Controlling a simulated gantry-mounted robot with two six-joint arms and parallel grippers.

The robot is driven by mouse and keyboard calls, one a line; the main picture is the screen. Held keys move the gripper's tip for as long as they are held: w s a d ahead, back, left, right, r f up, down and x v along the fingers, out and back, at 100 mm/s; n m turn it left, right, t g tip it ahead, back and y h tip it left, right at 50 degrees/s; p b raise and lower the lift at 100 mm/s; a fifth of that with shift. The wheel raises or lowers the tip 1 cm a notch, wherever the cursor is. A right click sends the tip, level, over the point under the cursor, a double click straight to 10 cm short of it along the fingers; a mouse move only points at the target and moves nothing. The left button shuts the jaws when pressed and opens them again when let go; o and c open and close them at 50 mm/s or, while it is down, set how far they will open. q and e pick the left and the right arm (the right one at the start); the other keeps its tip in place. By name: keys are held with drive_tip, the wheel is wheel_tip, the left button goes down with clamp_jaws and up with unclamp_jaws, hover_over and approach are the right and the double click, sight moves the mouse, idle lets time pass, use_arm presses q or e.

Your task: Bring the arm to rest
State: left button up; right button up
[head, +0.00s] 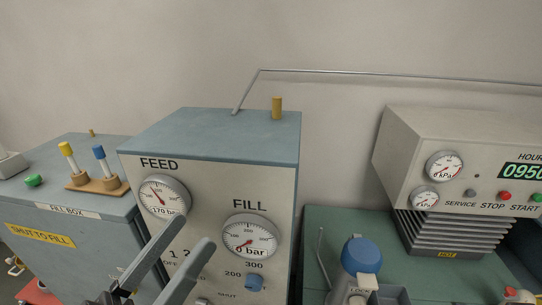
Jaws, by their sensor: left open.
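My left gripper (196,233) comes in from the bottom, with its two grey fingers spread apart and nothing between them. Its fingers are in front of the lower left of the panel with the FEED gauge (163,197) and the FILL gauge (249,236), and hide part of the panel's lettering. I cannot tell from this view how close the fingertips are to the panel. The FEED needle points up and left; the FILL gauge is marked 0 bar. My right gripper is not in view.
A blue-grey fill box (80,240) with a wooden stand (96,184) holding yellow-topped and blue-topped pieces is at left. A compressor-like unit (400,150) with gauges and buttons stands at right. A blue-capped item (359,256) stands on the green surface (345,222). A thin pipe (400,74) runs along the wall.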

use_arm(q)
drive_tip(key=s+a+r+t+y+p, duration=0.1)
drive_tip(key=r+t+y+p, duration=0.1)
drive_tip(key=r+p, duration=0.7)
drive_tip(key=a+r+n+t+y+p, duration=0.1)
drive_tip(key=r+y+p, duration=0.4)
drive_tip(key=r, duration=1.6)
drive_tip(key=s+a+r+n+t+y+p, duration=0.1)
drive_tip(key=a+r+t+y+p, duration=0.2)
drive_tip(key=r+p, duration=1.2)
drive_tip(key=shift+s+a+t+y, duration=0.25)
drive_tip(key=shift+s+t+y, duration=0.1)
drive_tip(key=shift+t, duration=0.35)
